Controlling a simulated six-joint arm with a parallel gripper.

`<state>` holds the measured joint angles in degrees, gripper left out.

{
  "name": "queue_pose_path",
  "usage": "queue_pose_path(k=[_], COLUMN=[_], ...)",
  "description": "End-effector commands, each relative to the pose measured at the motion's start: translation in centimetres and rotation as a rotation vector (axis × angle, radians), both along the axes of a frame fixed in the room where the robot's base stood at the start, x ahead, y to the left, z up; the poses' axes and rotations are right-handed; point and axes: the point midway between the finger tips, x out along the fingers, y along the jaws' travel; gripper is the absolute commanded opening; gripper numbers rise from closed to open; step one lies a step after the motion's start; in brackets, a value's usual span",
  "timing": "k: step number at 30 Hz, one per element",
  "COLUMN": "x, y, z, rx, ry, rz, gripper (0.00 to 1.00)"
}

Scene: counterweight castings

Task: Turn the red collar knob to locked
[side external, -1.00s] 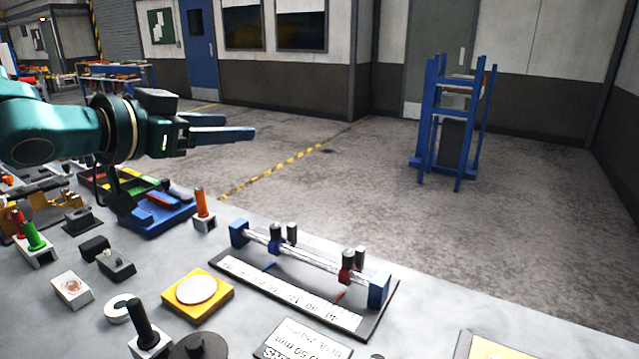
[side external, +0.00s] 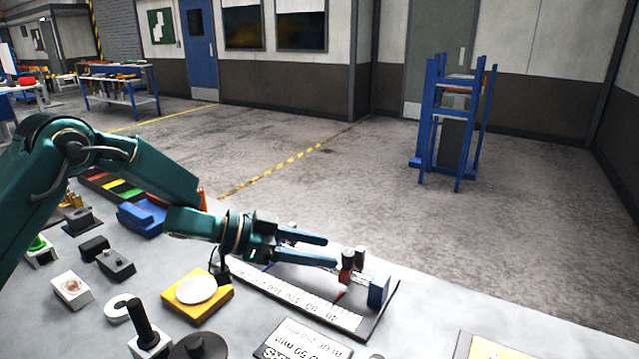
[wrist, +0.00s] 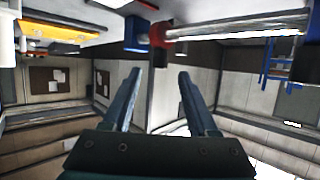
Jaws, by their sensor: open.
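The red collar (side external: 346,277) sits on the metal rod, near the blue end block (side external: 379,291) at the right. Two dark upright knobs (side external: 348,259) stand at the red collar; I cannot tell whether its knob is locked. My gripper (side external: 331,251) is open and empty, fingers pointing right, with its tips just left of the knobs and apparently apart from them. In the wrist view the red collar (wrist: 160,34) shows above the open fingers, beside the blue end block (wrist: 137,38). The blue collar and left part of the rod are mostly hidden behind my gripper.
A white scale (side external: 290,301) lies along the rod's base. A yellow block with a white disc (side external: 196,289), a black-handled piece (side external: 142,318) and a white lettered plate (side external: 302,342) stand in front. A blue rack (side external: 455,125) stands on the floor beyond.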

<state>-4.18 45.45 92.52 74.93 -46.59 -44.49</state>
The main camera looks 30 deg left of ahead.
Motion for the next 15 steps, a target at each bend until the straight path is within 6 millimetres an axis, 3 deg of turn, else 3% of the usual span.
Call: queue_pose_path(k=[6,15], x=[1.7,2.6], y=[-1.8,-2.7], z=[-1.0,-1.5], rx=[0.001,0.001], ry=[-0.001,-0.001], rz=[-0.002,0.002], gripper=[0.59,0.59])
